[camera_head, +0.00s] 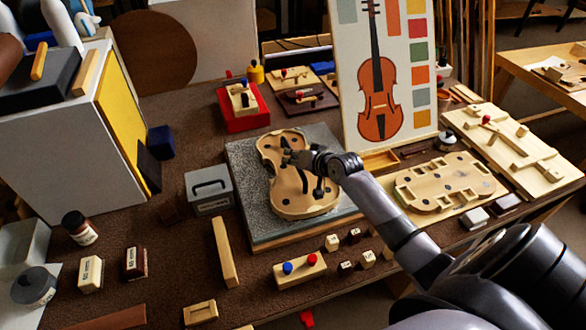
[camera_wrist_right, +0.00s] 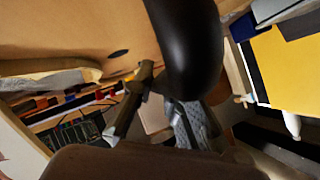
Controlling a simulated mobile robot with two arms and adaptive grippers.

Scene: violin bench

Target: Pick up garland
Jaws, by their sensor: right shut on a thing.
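The garland (camera_head: 296,203) is a pale wooden violin-shaped body with dark oval spots, over the grey mat (camera_head: 245,180) at the middle of the bench. I cannot tell whether it touches the mat. My right gripper (camera_head: 290,158) reaches in from the right and is shut on the garland near its waist. In the right wrist view, a broad tan wooden surface with a dark oval, likely the garland (camera_wrist_right: 75,25), fills the upper left beside the dark fingers (camera_wrist_right: 158,90). The exact contact is hidden by the gripper. My left gripper is not in view.
A panel with a violin picture (camera_head: 350,80) stands behind the mat. A violin-shaped wooden plate (camera_head: 450,187) lies to the right. A grey handled box (camera_head: 209,190) and a wooden bar (camera_head: 224,252) stand left. A block with blue and red knobs (camera_head: 300,270) and small blocks lie in front.

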